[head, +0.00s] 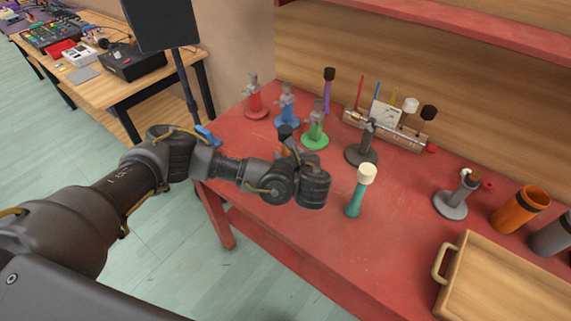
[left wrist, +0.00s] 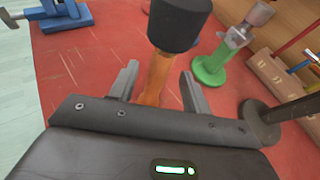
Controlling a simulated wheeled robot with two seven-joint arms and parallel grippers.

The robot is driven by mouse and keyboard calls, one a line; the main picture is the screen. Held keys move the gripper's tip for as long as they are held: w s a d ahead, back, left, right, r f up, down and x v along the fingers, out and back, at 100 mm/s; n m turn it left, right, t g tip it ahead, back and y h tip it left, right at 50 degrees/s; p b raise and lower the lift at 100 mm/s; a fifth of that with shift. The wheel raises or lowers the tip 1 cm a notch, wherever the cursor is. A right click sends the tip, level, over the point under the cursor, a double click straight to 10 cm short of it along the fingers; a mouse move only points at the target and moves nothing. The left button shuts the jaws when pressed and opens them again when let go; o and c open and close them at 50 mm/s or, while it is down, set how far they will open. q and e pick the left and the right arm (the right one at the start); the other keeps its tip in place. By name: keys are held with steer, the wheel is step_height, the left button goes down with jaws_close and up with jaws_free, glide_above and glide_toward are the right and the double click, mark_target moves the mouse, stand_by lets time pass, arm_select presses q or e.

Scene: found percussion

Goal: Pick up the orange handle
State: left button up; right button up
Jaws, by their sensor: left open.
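The orange handle (left wrist: 156,80) stands on the red table with a thick black head (left wrist: 178,22) on top. My left gripper (left wrist: 159,82) is open, with one finger on each side of the handle, below the black head. A gap shows between the handle and the right finger; contact on the left side is unclear. In the head view my left wrist hides most of the handle, and the black head (head: 285,132) shows just behind it. The handle's lower end is hidden by the gripper body in the wrist view.
A teal handle with a cream head (head: 361,190) stands right of my left wrist. Green (head: 315,135), blue (head: 286,108) and red (head: 253,100) stands are behind. A dark grey stand (head: 364,148), a wooden rack and a wooden tray (head: 470,245) are further right.

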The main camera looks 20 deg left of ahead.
arm_select(q)
steer(key=p+x, duration=0.1)
steer(key=x, duration=0.3)
steer(key=shift+w+a+r, duration=0.1)
steer(key=shift+w+a, duration=0.1)
steer(key=shift+a, duration=0.05)
jaws_close()
